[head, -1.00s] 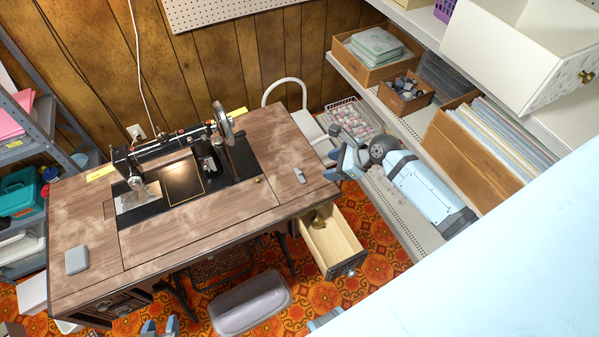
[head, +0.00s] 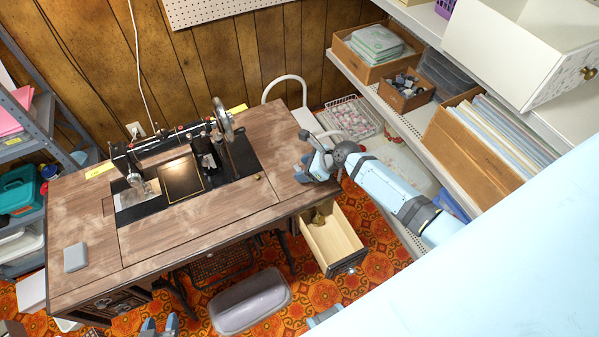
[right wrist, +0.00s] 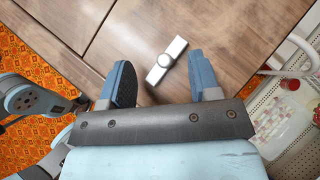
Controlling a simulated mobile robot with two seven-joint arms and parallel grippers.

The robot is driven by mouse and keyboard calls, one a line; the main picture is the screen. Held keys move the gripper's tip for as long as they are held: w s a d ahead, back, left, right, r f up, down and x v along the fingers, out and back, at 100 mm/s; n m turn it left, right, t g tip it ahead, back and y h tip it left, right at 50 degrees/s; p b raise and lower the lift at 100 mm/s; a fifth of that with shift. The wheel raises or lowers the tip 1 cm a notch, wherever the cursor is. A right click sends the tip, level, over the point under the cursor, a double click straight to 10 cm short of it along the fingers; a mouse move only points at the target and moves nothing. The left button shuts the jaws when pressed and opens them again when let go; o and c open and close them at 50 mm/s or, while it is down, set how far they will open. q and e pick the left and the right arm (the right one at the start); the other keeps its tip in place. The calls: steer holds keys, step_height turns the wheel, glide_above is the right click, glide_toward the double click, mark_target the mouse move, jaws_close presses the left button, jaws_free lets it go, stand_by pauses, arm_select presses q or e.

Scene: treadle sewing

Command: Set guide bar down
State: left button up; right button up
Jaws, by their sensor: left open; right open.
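In the head view my right gripper (head: 304,168) is over the right end of the sewing table (head: 225,203) and hides the bar. My left gripper (head: 160,326) is open and empty at the bottom edge, in front of the table.
The sewing machine (head: 170,143) stands at the table's middle. A drawer (head: 331,240) is pulled out below the table's right end. A grey box (head: 75,257) lies at the table's left. A white chair (head: 308,118) and shelves with boxes stand at the right.

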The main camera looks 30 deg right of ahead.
steer(key=shift+x, duration=0.9)
steer(key=shift+r, duration=0.1)
jaws_close()
steer(key=s+a+r+n+p, duration=0.1)
steer(key=a+r+p, duration=0.1)
steer(key=r, duration=1.6)
steer(key=s+a+r+n+g+y+p, duration=0.1)
steer(key=r+p, duration=0.3)
steer(key=r, duration=1.5)
steer(key=shift+s+a+r+n, duration=0.35)
steer(key=shift+s+a, duration=0.15)
steer(key=shift+a, duration=0.4)
